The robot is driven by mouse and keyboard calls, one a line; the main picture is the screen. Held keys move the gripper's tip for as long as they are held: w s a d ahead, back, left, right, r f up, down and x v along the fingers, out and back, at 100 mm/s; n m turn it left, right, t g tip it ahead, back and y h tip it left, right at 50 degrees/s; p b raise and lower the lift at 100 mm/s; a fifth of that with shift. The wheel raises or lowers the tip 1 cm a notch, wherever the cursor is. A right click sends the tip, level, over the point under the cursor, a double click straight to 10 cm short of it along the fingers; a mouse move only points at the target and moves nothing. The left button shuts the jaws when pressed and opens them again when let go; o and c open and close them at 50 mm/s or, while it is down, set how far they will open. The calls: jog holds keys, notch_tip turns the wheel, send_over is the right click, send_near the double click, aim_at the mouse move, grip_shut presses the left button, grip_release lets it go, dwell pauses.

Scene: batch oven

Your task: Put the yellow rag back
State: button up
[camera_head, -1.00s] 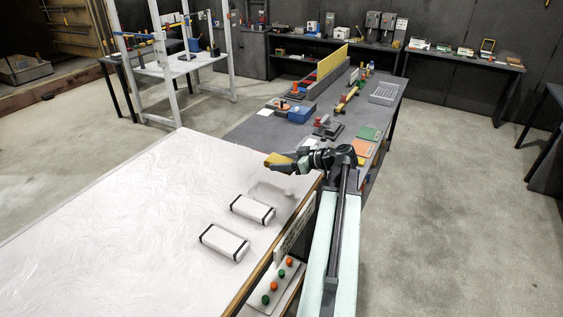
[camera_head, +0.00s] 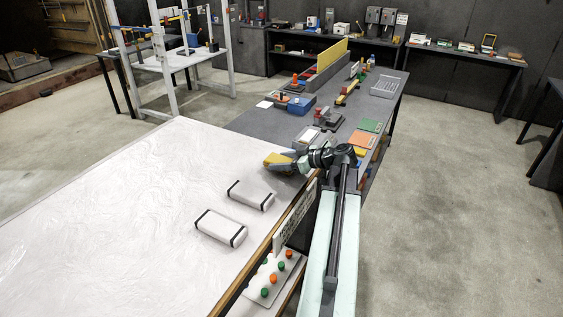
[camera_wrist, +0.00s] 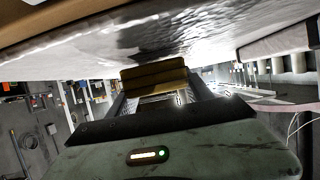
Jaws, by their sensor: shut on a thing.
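In the wrist view the rag (camera_wrist: 154,77) shows as a yellow-brown block between the two fingers. The pale surface fills the upper part of that view close by; I cannot tell whether the rag touches it.
Two white blocks with black end bands, one nearer (camera_head: 221,228) and one farther (camera_head: 250,195), lie on the white top (camera_head: 120,210). A grey bench (camera_head: 255,122) with trays and tools stands beyond. Floor at right is clear.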

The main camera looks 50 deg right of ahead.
jog(key=shift+f+b, duration=0.5)
jog(key=shift+f, duration=0.05)
jog(key=o, duration=1.4)
jog(key=shift+s, duration=0.1)
jog(key=p+v, duration=0.3)
jog(key=v, duration=0.4)
jog(key=shift+d+r, duration=0.1)
jog(key=shift+r, duration=0.05)
jog(key=shift+s, duration=0.3)
